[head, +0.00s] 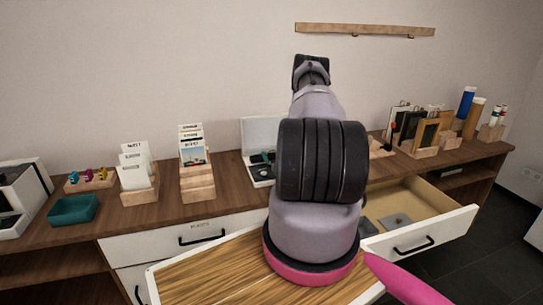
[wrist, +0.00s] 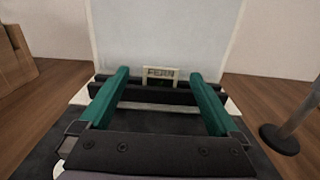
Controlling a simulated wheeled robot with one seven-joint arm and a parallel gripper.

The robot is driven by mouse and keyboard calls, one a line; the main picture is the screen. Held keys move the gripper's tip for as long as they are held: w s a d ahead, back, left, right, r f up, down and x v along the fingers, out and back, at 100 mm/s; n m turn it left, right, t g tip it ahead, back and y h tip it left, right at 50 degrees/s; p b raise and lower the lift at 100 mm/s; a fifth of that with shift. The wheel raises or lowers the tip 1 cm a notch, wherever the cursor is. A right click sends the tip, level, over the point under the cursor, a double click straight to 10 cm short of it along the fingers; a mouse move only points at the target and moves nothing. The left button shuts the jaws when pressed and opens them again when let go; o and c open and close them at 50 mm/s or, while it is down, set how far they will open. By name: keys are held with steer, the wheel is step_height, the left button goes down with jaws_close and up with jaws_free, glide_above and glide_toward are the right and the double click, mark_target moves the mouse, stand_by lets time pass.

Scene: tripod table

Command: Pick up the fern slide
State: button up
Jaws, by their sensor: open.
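The fern slide (wrist: 160,73) is a small pale-framed piece with a FERN label at its top. It stands upright behind a dark ridge in the wrist view, in front of a pale upright panel. My gripper (wrist: 159,78) is open, with one teal finger to the left and one to the right of the slide in the picture. I see no contact, and the depth between fingertips and slide is hard to judge. The slide's lower part is hidden. In the head view my arm covers most of the white open case (head: 262,131), and the slide cannot be made out.
Wooden card holders (head: 198,182) stand left of the case, with a teal tray (head: 73,209) farther left. A drawer (head: 420,234) is pulled open at right. A dark round base with a rod (wrist: 279,139) stands close on the right in the wrist view.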

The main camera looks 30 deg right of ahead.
steer(key=shift+x, duration=2)
steer(key=shift+d+r, duration=0.1)
steer(key=shift+r, duration=0.1)
steer(key=c, duration=1.4)
